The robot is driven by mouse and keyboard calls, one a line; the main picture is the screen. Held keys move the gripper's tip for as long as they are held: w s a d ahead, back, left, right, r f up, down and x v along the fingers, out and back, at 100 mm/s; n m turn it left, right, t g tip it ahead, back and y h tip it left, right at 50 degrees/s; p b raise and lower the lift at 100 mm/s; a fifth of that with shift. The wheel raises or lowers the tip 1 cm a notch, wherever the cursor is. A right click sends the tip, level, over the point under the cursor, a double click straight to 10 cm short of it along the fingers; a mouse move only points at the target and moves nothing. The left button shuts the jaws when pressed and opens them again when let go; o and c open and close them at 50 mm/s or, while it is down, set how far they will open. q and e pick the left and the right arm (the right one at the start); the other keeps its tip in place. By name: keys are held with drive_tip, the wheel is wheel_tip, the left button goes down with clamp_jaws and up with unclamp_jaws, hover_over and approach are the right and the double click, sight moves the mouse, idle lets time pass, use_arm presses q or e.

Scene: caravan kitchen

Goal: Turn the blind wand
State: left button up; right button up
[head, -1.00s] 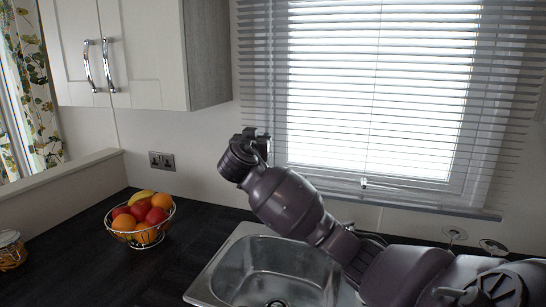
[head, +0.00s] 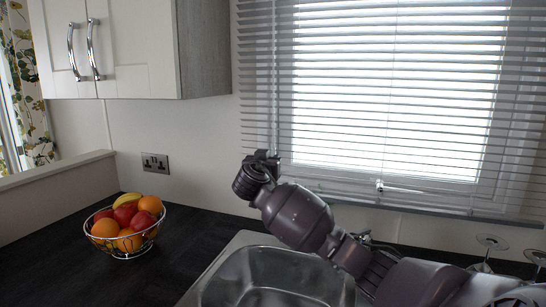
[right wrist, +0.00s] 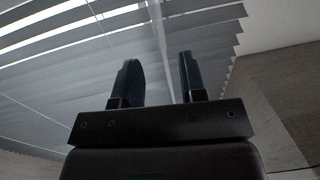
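The slatted blind (head: 390,80) covers the bright window, with its slats partly open. A thin pale upright strip (right wrist: 157,30), which looks like the blind wand, runs in front of the slats in the right wrist view and passes between or behind my fingers; whether it lies within their gap is unclear. My right gripper (right wrist: 158,72) is open, its two dark fingers apart and pointing up toward the blind. In the head view my right gripper (head: 263,157) is by the blind's lower left part; its fingers are hard to make out there. My left gripper is not in view.
A metal sink (head: 275,275) lies below my right arm in the dark worktop (head: 180,245). A wire fruit bowl (head: 125,243) stands to the left. A wall cupboard (head: 140,50) hangs left of the blind. Upturned glasses (head: 490,243) stand at the right.

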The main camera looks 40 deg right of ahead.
sight(273, 155)
drive_tip(key=x, duration=0.6)
drive_tip(key=shift+w+d, duration=0.25)
drive_tip(key=shift+d, duration=0.05)
clamp_jaws()
